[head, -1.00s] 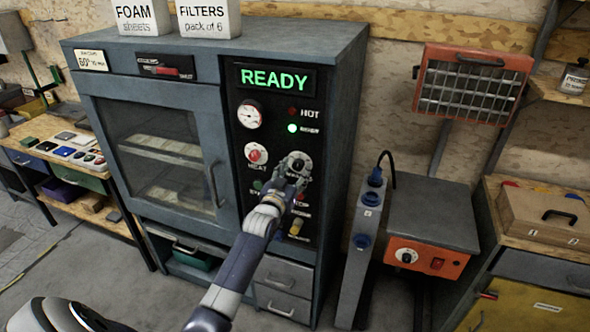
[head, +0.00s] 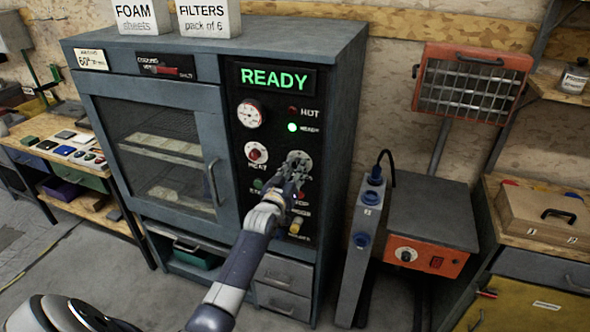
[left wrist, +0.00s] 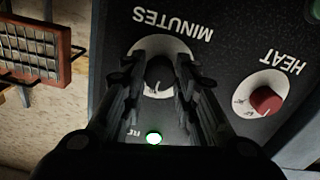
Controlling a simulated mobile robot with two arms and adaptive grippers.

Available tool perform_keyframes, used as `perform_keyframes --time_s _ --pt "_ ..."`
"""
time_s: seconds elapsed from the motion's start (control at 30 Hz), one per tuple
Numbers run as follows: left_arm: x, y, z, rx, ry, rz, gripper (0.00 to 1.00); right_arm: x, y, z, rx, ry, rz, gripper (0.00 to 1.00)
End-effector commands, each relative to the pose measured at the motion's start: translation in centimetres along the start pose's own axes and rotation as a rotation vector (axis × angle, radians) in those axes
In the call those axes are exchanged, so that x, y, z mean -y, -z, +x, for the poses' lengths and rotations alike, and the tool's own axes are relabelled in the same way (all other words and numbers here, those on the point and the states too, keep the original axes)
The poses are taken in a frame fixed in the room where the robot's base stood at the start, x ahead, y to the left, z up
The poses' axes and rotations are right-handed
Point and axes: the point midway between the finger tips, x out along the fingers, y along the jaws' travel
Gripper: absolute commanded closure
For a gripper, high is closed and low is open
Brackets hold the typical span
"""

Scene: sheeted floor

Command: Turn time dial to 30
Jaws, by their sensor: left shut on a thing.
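In the head view the gripper (head: 293,172) largely covers the dial on the black control panel (head: 276,135). The dial's pointer and the numbers around it are too small or hidden to read. My right gripper is not in view.
The red HEAT knob (head: 256,154) sits to the left of the dial. A green READY display (head: 273,77) and a lit green lamp (head: 292,127) are above. The oven door (head: 160,150) is closed.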

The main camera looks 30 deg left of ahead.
Motion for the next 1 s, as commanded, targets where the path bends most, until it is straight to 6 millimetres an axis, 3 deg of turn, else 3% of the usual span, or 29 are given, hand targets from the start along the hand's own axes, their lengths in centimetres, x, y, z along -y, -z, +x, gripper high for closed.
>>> perform_keyframes --time_s 0.27,0.3,0.4,0.77,1.0 --pt "0.0 0.0 0.0 -0.001 0.000 -0.025 0.96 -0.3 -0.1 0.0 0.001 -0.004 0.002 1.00" --pt "0.0 0.0 0.0 -0.001 0.000 -0.025 0.70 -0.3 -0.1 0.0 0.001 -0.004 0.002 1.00" --pt "0.0 0.0 0.0 -0.001 0.000 -0.024 0.52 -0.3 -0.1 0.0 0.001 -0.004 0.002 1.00" --pt "0.0 0.0 -0.1 0.000 0.000 -0.023 0.52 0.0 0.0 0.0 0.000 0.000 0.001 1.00" --pt "0.0 -0.1 -2.6 0.001 0.000 -0.024 0.52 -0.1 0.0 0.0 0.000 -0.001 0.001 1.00"
